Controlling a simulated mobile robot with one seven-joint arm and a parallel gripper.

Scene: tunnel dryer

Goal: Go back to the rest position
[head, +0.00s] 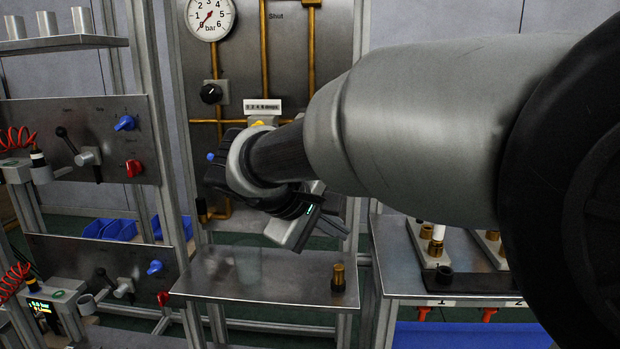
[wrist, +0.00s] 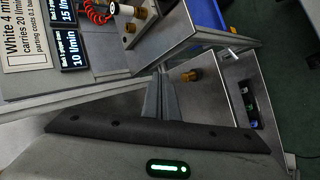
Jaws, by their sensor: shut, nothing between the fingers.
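My gripper (head: 335,228) hangs at the end of my arm, in front of the upright metal panel and above the small steel table (head: 240,276). In the wrist view its fingers (wrist: 160,92) are together with nothing between them. A brass fitting (head: 338,277) stands upright on the right end of the steel table, below and apart from my gripper. A brass piece also shows in the wrist view (wrist: 191,75), beyond the fingers. My arm covers much of the right half of the head view.
A pressure gauge (head: 210,16) and a black knob (head: 211,93) sit on the panel. A valve panel (head: 85,140) stands at left, with cups (head: 48,23) on a shelf above. A right-hand bench (head: 388,262) holds brass and white pieces. Blue bins (head: 110,229) lie behind.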

